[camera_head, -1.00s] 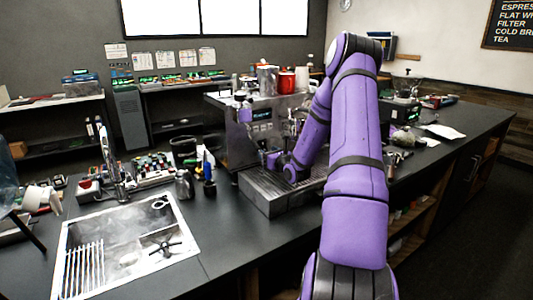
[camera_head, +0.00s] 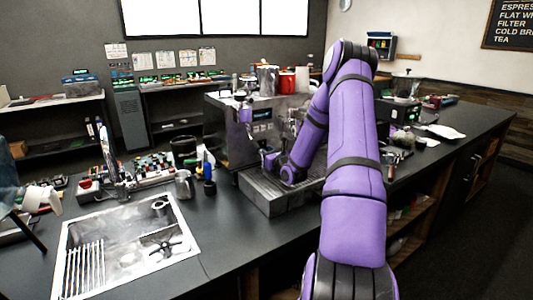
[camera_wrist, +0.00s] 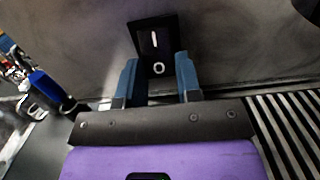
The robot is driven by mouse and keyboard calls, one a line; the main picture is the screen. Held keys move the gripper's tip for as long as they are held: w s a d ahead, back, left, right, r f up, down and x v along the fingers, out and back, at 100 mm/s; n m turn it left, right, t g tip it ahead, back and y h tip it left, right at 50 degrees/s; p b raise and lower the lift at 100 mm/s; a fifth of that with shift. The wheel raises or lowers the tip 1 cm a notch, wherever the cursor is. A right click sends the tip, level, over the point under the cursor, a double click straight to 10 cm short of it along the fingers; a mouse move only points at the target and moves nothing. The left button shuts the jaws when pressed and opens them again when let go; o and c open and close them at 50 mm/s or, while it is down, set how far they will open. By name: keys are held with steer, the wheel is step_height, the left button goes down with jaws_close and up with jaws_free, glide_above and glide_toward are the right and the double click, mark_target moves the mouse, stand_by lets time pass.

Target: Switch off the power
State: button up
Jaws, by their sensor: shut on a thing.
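The power switch (camera_wrist: 154,37) is a black rocker plate with white I and O marks on the grey metal face of the espresso machine (camera_head: 232,140). In the wrist view my gripper (camera_wrist: 157,78) has its two blue fingers on either side of the plate's lower part, by the O mark. The gripper is shut on the switch. Whether the rocker is pressed to I or O cannot be told. In the head view my purple arm reaches to the machine's front, and the switch and fingertips cannot be made out.
The drip tray (camera_head: 262,196) with its slatted grate lies below the machine. A sink (camera_head: 125,250) is to the left. Jugs, bottles and a blue-handled tool (camera_wrist: 45,88) stand left of the gripper. The counter (camera_head: 235,240) in front is clear.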

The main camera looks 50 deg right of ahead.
steer(key=shift+f+t, duration=0.1)
steer(key=shift+t, duration=0.2)
steer(key=o, duration=0.9)
steer(key=v, duration=1)
steer(key=shift+s+a, duration=0.2)
steer(key=shift+s, duration=0.15)
